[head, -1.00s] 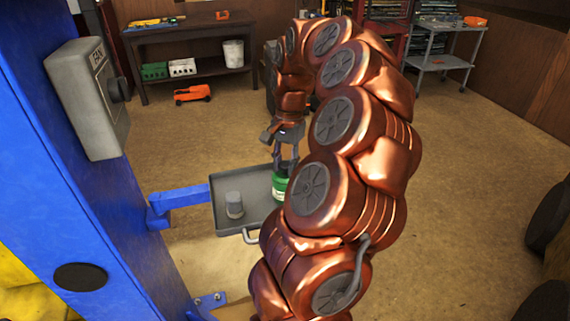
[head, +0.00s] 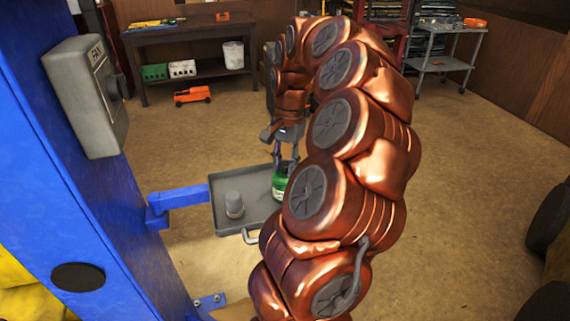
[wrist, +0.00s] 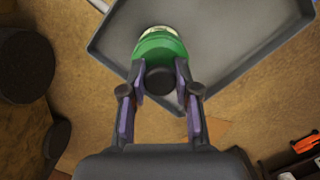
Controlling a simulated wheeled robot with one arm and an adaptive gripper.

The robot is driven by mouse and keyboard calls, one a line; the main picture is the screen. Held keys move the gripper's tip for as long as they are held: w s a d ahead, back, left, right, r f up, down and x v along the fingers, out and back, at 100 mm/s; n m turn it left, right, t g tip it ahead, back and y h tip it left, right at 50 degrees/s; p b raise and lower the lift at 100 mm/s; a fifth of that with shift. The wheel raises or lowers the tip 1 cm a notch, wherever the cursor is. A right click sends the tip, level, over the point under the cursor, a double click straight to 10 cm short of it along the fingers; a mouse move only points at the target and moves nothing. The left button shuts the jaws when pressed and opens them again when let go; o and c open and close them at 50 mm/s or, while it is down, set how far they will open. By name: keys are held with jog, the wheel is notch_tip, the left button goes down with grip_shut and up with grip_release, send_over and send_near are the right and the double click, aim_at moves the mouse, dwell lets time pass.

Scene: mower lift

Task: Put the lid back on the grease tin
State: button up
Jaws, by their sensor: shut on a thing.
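The grease tin (head: 279,190), green with a pale label, stands on the grey tray, partly hidden by my arm. It also shows at the top of the wrist view (wrist: 162,33). The green lid (wrist: 157,48) with a dark knob (wrist: 161,80) appears at the tin's top, on the side facing my wrist. My gripper (wrist: 161,84) is shut on the lid by its knob, one finger on each side. In the head view my gripper (head: 286,163) is just above the tin. I cannot tell whether the lid is fully seated.
The grey tray (head: 254,222) also holds a small grey cylinder (head: 234,205) left of the tin. A blue arm (head: 185,197) joins the tray to the blue post (head: 50,190) at left. A workbench (head: 190,42) and a trolley (head: 440,62) stand behind. Open floor lies at right.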

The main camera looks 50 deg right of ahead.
jog(key=o, duration=1.1)
jog(key=shift+o, duration=0.3)
jog(key=o, duration=0.5)
jog(key=shift+c, duration=0.2)
jog(key=shift+r, duration=0.1)
jog(key=shift+r+p, duration=0.45)
jog(key=shift+r, duration=2.95)
